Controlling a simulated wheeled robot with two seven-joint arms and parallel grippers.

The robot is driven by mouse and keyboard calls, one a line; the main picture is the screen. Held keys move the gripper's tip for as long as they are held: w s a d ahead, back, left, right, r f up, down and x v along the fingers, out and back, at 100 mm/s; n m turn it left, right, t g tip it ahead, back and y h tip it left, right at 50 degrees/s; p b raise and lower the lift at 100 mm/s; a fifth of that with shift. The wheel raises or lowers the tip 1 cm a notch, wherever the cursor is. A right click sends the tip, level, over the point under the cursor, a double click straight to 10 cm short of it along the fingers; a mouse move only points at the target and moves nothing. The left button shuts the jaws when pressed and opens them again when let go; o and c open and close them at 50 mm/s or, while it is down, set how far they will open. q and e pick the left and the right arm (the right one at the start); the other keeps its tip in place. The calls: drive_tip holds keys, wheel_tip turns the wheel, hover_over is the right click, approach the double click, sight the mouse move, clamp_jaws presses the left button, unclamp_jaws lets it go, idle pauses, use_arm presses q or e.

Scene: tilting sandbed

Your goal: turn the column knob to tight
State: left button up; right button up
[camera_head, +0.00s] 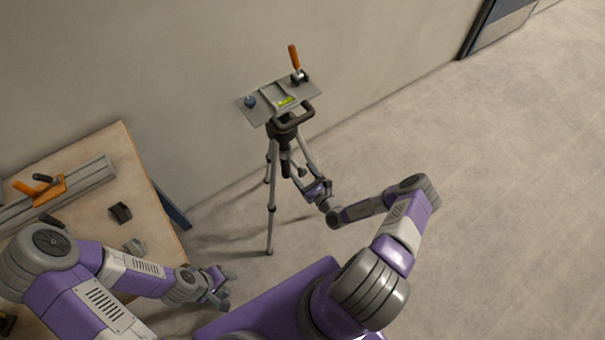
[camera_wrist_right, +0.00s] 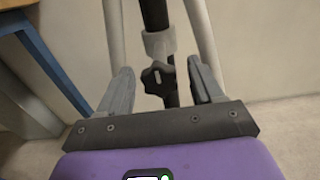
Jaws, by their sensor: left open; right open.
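The column knob (camera_wrist_right: 157,78) is a dark lobed knob on the collar of the tripod's black centre column, seen in the right wrist view. It also shows small beside the gripper in the head view (camera_head: 302,171). My right gripper (camera_wrist_right: 162,84) is open, with one finger on each side of the knob as seen in its wrist view. Whether the fingers touch the knob I cannot tell. The right gripper also shows among the tripod legs in the head view (camera_head: 309,182). My left gripper (camera_head: 225,285) is open and empty, low beside the workbench.
The tripod (camera_head: 271,205) stands near the wall, bearing a grey tilting plate (camera_head: 258,114) with an orange-handled clamp (camera_head: 294,58) and a small level (camera_head: 287,101). A wooden workbench (camera_head: 150,200) with tools is at the left. The floor to the right is clear.

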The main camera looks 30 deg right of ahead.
drive_tip(key=shift+w, duration=0.25)
drive_tip(key=shift+c, duration=0.2)
drive_tip(key=c, duration=1)
